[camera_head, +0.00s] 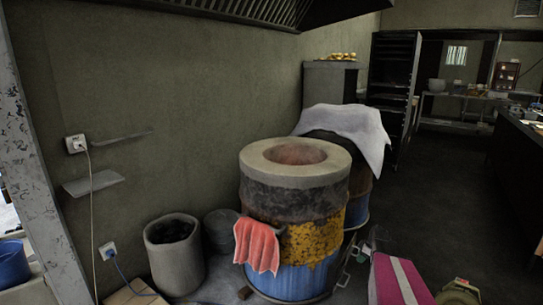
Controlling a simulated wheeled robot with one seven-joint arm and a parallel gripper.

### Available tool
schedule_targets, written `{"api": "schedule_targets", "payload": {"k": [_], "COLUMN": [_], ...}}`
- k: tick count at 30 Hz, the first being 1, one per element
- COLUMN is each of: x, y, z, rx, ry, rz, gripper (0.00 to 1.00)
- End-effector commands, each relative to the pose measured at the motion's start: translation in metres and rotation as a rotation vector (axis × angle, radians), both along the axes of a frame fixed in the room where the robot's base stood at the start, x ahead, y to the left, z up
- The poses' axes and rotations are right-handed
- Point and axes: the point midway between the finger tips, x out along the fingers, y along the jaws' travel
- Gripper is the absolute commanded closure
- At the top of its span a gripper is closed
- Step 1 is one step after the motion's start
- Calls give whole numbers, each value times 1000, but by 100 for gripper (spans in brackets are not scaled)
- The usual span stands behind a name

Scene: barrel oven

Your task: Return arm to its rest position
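The barrel oven (293,220) stands in the middle, with a pale round rim, an open top, a dark and yellow-brown band and a blue lower part. A red cloth (257,245) hangs against its front left side. I cannot make out my gripper or its fingers in this view. A rounded olive-green piece (460,291) shows at the bottom right edge, and I cannot tell what it is.
A second barrel behind is covered by a white cloth (346,128). A grey bin (174,254) stands at left. A magenta, white-striped surface (398,281) lies at lower right. A dark rack (393,80) stands at the back. The floor (445,190) at right is clear.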

Motion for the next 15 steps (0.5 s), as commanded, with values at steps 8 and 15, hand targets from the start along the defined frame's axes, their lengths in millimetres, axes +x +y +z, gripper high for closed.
{"api": "schedule_targets", "payload": {"k": [8,15], "x": [-36,-96], "y": [57,135], "z": [40,97], "rx": [-25,-73], "ry": [79,177], "rz": [-126,-329], "gripper": [62,62]}}
